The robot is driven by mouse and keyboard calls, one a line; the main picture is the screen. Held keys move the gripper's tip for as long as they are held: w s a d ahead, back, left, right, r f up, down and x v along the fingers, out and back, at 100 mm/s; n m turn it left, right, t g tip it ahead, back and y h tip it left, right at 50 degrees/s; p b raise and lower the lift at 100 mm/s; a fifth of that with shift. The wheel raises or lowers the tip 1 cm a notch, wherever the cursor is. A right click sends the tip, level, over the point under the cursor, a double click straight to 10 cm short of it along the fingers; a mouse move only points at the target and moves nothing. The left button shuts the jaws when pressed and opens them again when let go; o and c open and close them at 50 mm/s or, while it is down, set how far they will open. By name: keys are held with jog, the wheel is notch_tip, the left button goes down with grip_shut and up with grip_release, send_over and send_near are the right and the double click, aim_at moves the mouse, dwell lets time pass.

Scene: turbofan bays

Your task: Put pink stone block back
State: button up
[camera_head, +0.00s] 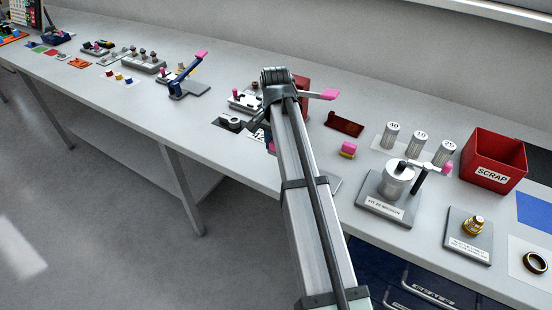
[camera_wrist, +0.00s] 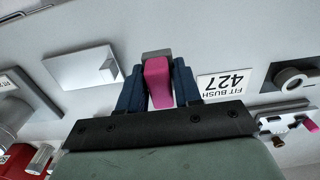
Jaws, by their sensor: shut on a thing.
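My gripper (camera_wrist: 158,95) is shut on a pink block (camera_wrist: 157,80) that sits between its two dark blue fingers in the wrist view. A grey piece (camera_wrist: 157,53) shows at the block's far end; I cannot tell whether it is joined to the block. In the head view my arm hides most of the gripper, and only a bit of pink (camera_head: 271,147) shows beside the arm. A pale grey plate (camera_wrist: 82,67) lies on the bench left of the gripper in the wrist view. The block's height above the bench is unclear.
A FIT BUSH 427 card (camera_wrist: 222,86) lies right of the gripper. Further right stand metal cylinders (camera_head: 419,143), a bushing fixture (camera_head: 398,182) and a red SCRAP bin (camera_head: 492,160).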

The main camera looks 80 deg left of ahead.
aim_at(276, 165)
jog(key=shift+f, duration=2.95)
jog(key=shift+f, duration=0.1)
jog(key=o, duration=1)
notch_tip(276, 165, up, 12)
jog(key=shift+r, duration=0.15)
